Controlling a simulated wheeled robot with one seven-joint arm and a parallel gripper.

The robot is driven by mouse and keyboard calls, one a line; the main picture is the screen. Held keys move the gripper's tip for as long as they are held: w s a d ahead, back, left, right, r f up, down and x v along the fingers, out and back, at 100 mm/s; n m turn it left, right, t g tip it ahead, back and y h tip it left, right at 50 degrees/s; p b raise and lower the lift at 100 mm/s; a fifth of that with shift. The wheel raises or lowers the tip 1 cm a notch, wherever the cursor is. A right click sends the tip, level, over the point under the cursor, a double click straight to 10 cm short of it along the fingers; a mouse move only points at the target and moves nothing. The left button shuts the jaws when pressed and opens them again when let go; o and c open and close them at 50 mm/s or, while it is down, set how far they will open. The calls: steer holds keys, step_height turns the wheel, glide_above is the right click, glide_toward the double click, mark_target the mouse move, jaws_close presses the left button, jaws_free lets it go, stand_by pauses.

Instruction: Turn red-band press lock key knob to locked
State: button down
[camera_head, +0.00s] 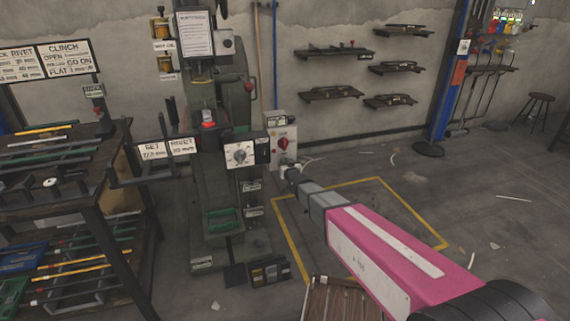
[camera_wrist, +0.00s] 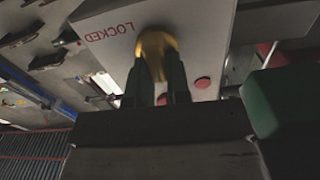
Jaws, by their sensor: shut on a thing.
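The press (camera_head: 215,140) stands at the centre left in the head view. A grey control box (camera_head: 282,140) with a red knob is at its right side. My gripper (camera_head: 287,170) is at the lower part of this box and hides the key knob there. In the wrist view, my gripper's two dark green fingers (camera_wrist: 158,78) are shut on a brass-coloured key knob (camera_wrist: 155,44). A pale panel (camera_wrist: 195,40) behind it bears the red word LOCKED, seen upside down, to the left of the knob. I cannot tell which way the knob points.
A rack table (camera_head: 60,205) with rods and trays stands at the left. Two small red round parts (camera_wrist: 202,82) are near the fingers in the wrist view. A wooden slatted pallet (camera_head: 340,300) lies below my arm. Yellow floor lines (camera_head: 400,205) mark mostly clear floor at right.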

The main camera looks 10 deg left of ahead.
steer(key=m, duration=0.4)
steer(key=shift+w+d+f+m, duration=0.1)
steer(key=shift+w+d+m, duration=0.15)
steer(key=shift+m, duration=0.15)
steer(key=shift+w+d+f+m, duration=0.1)
steer(key=shift+f+m, duration=0.1)
steer(key=shift+m, duration=1.9)
steer(key=shift+d+f+m, duration=0.15)
steer(key=shift+f+m, duration=0.1)
steer(key=shift+m, duration=1.85)
steer(key=shift+w+d+f+m, duration=0.1)
steer(key=shift+f+m, duration=0.1)
steer(key=shift+m, duration=1.9)
steer(key=c, duration=1.1)
jaws_free()
steer(key=shift+s, duration=0.15)
